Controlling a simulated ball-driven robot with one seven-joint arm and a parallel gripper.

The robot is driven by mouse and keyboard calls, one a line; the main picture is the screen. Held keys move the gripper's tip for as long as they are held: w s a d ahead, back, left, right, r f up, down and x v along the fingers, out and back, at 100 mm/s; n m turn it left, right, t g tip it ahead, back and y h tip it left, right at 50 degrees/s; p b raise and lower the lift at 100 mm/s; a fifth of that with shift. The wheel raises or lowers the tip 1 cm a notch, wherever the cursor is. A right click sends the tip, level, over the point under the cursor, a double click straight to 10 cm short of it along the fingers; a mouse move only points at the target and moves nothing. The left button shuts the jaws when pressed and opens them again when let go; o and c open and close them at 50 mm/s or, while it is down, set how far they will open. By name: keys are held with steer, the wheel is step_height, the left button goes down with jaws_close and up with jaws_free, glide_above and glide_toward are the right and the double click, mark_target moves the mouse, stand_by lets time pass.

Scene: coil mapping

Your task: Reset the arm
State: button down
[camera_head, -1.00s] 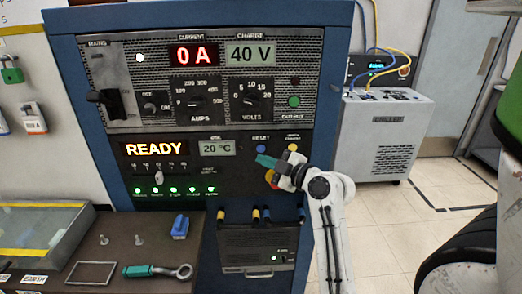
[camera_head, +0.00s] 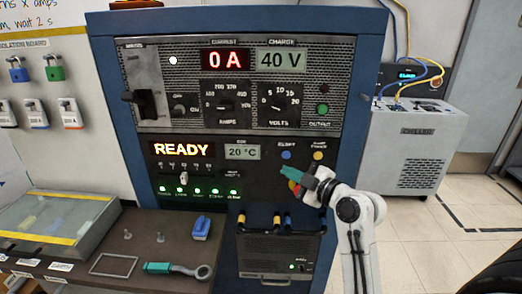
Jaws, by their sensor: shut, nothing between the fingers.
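My gripper (camera_head: 284,171) has teal fingers and shows in front of the lower right part of the blue power cabinet (camera_head: 352,120). My white arm (camera_head: 352,208) rises from the bottom of the view and bends left at the wrist. The fingers are shut and hold nothing. They point left, below the blue RESET button (camera_head: 286,155) and the yellow button (camera_head: 318,155). I cannot tell whether they touch the panel. The panel reads 0 A, 40 V, READY and 20 °C.
A dark bench (camera_head: 160,222) at lower left bears a teal-handled ring tool (camera_head: 178,269), a wire frame (camera_head: 113,264), a blue block (camera_head: 201,227) and a glass-lidded case (camera_head: 50,219). A grey chiller (camera_head: 412,150) stands at right. Padlocks (camera_head: 52,68) hang on the left wall. Floor at right is open.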

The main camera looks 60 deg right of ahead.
steer(key=w+a+f+m+g+y, duration=0.25)
steer(key=a+f+g+y, duration=0.4)
steer(key=a+f, duration=1.1)
steer(key=s+a+f+m+g, duration=0.3)
steer(key=s+a+f+g, duration=0.5)
steer(key=s+a, duration=0.4)
steer(key=shift+s+a+f, duration=0.35)
steer(key=shift+a+f, duration=0.1)
steer(key=shift+f, duration=0.35)
steer(key=shift+g, duration=0.25)
